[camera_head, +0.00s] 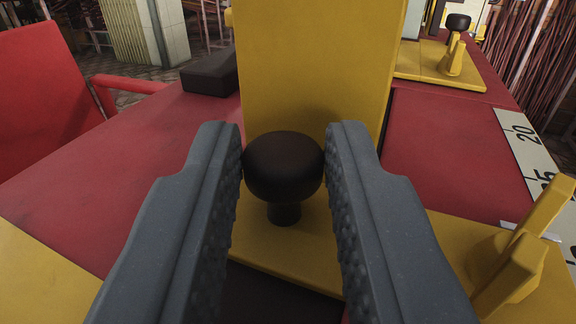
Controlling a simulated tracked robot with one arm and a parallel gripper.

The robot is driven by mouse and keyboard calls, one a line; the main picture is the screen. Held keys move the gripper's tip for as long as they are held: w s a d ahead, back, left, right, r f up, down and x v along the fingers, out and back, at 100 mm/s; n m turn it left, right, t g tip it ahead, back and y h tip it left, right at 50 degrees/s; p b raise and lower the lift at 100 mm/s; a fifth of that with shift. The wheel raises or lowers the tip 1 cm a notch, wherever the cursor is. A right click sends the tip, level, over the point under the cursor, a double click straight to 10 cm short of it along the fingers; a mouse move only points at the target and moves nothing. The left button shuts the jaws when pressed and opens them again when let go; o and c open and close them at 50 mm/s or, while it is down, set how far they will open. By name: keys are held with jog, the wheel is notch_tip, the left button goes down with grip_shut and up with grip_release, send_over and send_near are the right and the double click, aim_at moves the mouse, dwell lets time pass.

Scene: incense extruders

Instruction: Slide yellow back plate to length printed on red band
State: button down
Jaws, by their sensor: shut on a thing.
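The yellow back plate (310,60) stands upright in front of my gripper, with a flat yellow foot (395,232) at its base. A round black knob (283,165) on a short stem stands just on my side of the plate. My gripper (284,148) is shut on the knob, with one ridged grey finger at each side of it. A white scale (525,150) with black numbers, 20 among them, lies along the right edge of the table. A red band with a printed length cannot be made out.
A black block (211,73) lies at back left. A yellow pointed bracket (520,260) stands at right. Another yellow device (440,65) with a black knob stands behind. A red chair (45,85) is at left.

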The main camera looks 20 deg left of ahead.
jog(key=c, duration=1.2)
grip_release()
jog(key=shift+f, duration=0.35)
jog(key=shift+r, duration=0.1)
jog(key=p+v, duration=0.1)
jog(key=v, duration=1.3)
jog(key=shift+w, duration=0.1)
jog(key=shift+c, duration=0.4)
